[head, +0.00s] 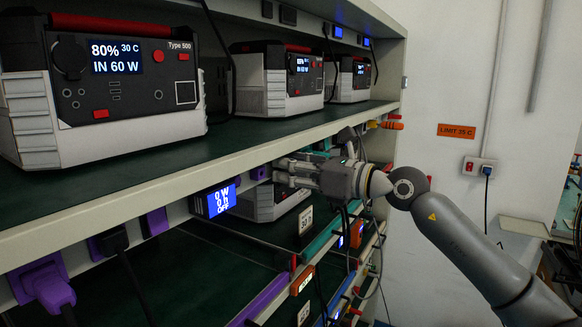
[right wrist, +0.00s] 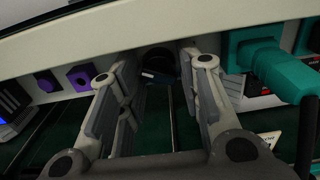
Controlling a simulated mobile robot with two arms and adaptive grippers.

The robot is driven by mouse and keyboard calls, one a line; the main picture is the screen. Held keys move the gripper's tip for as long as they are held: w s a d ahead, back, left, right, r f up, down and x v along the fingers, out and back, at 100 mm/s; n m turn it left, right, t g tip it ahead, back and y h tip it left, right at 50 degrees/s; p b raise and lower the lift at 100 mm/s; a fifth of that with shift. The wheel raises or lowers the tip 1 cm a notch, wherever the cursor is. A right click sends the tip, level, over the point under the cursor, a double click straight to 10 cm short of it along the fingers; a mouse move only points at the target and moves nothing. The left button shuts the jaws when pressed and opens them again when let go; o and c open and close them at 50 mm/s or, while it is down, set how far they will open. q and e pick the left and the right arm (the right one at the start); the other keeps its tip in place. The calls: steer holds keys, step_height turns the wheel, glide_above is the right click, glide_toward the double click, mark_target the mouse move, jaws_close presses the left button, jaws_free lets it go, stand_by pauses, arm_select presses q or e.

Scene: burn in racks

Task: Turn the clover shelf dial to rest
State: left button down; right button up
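My right gripper (head: 281,172) reaches in from the right to the front rail of the shelf below the top one in the head view. In the right wrist view its two fingers (right wrist: 160,66) are spread, with a clear gap between them. A dark round knob (right wrist: 157,58), which looks like the dial, sits on the pale rail between and beyond the fingertips. I cannot tell whether the fingers touch it, nor how it is turned. No clover mark is readable. In the head view the gripper hides the knob. My left gripper is not in view.
A lit display (head: 222,200) on the rail reads 0 W, 0 h, OFF. Purple sockets (head: 154,222) line the rail to its left. A teal plug (right wrist: 270,65) sits close right of the fingers in the right wrist view. Power units (head: 120,85) stand on the upper shelf; cables hang nearby.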

steer(key=c, duration=0.5)
steer(key=shift+m, duration=0.7)
steer(key=o, duration=1)
steer(key=v, duration=1.2)
